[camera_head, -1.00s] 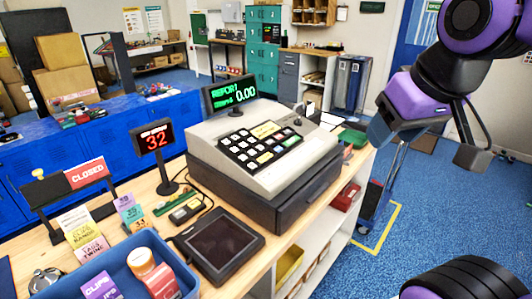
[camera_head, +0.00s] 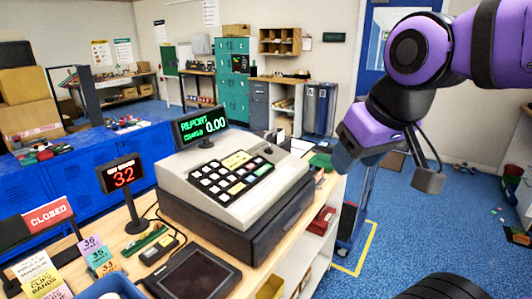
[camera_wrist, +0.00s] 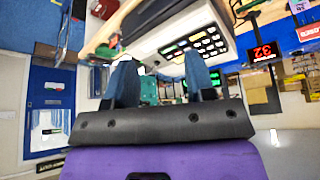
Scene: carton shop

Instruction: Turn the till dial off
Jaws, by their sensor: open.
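The grey till (camera_head: 235,175) stands on the wooden counter, with a dark base and a keypad on its sloping top. My gripper (camera_head: 345,155) is to the right of the till, apart from the dial. In the wrist view my gripper (camera_wrist: 161,75) has its two fingers apart with nothing held between them. The till (camera_wrist: 175,25) shows upside down beyond them; the dial cannot be made out there.
A red-lit "32" sign (camera_head: 122,175), a dark tablet (camera_head: 193,274), number cards (camera_head: 97,258) and a "CLOSED" sign (camera_head: 48,215) stand on the counter left of and before the till. Blue floor (camera_head: 400,215) is open to the right. A trolley (camera_head: 352,215) stands beside the counter.

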